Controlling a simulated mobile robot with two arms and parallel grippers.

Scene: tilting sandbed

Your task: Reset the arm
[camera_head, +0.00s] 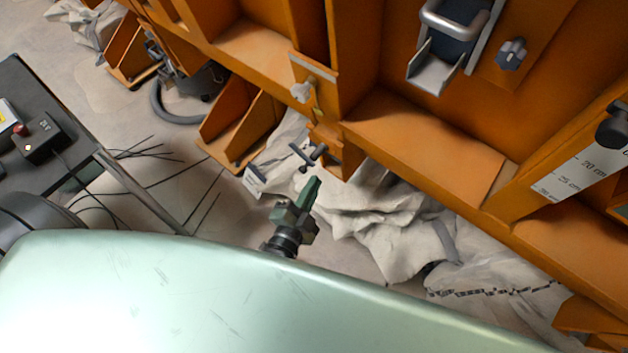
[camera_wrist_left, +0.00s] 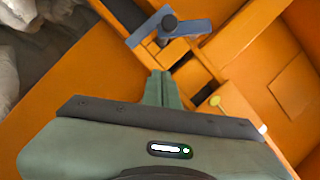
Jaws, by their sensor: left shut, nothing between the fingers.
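My left gripper (camera_head: 314,186) is green, with its fingers together and nothing between them. It points up toward the orange sandbed frame (camera_head: 420,135), just below a dark T-shaped handle (camera_head: 308,157); I cannot tell the exact gap. In the left wrist view the closed fingers (camera_wrist_left: 162,86) point at an orange post, below a blue-grey bracket with a dark knob (camera_wrist_left: 168,27). My right gripper is in neither view.
Crumpled pale cloth (camera_head: 385,225) lies under the frame. A dark table with a control box (camera_head: 40,140) stands at the left, with loose black cables on the floor. A scale plate (camera_head: 580,172) and a grey metal handle (camera_head: 455,25) are on the frame.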

